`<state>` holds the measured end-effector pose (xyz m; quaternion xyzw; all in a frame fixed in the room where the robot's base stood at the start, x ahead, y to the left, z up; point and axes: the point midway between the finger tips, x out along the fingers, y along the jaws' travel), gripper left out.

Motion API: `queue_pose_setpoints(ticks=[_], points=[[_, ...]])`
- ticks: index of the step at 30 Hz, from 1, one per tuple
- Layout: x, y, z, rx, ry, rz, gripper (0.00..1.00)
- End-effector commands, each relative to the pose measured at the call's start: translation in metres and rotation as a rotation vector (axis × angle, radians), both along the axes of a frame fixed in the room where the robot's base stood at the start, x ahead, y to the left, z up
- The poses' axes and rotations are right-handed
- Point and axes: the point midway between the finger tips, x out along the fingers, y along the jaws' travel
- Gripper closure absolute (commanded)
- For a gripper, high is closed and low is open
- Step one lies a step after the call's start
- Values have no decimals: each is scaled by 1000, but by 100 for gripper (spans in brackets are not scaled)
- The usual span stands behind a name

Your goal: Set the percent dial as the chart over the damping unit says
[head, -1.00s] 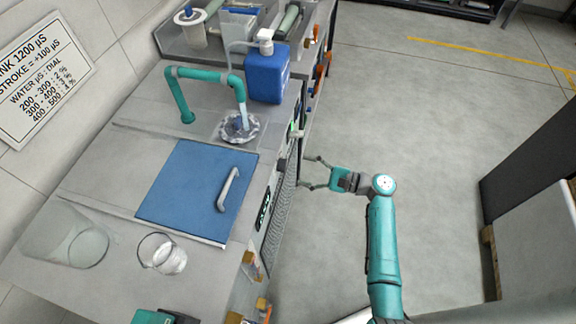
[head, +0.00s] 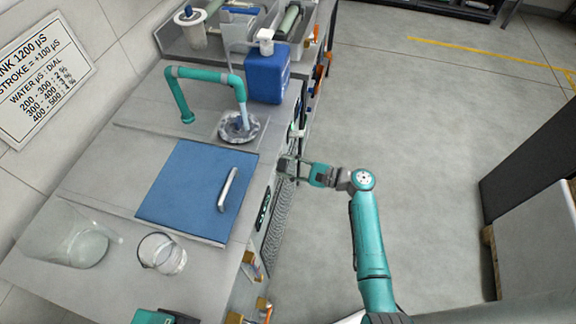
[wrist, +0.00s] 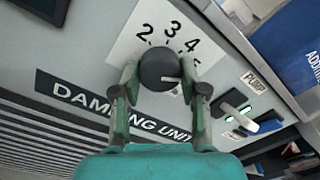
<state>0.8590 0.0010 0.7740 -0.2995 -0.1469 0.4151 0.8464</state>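The percent dial (wrist: 158,69) is a round dark knob on the damping unit's grey front, on a white scale reading 2, 3, 4 and a partly hidden number, likely 5. Its white mark points right, near that last number. My gripper (wrist: 160,80) has a finger on each side of the knob, seemingly touching it. In the head view my gripper (head: 288,168) is at the cabinet front and the dial is hidden. The wall chart (head: 42,82) reads WATER µS : DIAL, 200-300: 2 %, 300-400: 3 %, 400-500: 4 %; its top-left is cut off.
A PUMP switch (wrist: 235,112) sits right of the dial, near my right finger. The DAMPING UNIT label (wrist: 110,108) is below it. The counter holds a blue lid (head: 190,190), a teal tap (head: 205,75), a blue jug (head: 267,75) and a glass beaker (head: 162,254).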

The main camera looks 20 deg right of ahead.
Motion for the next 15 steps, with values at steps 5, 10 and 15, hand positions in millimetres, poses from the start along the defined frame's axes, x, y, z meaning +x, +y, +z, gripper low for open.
queue_pose_setpoints(ticks=[5,10,15], points=[[0,0,0,-2,-2,1,92],[0,0,0,-21,-29,1,92],[0,0,0,-71,-99,1,92]])
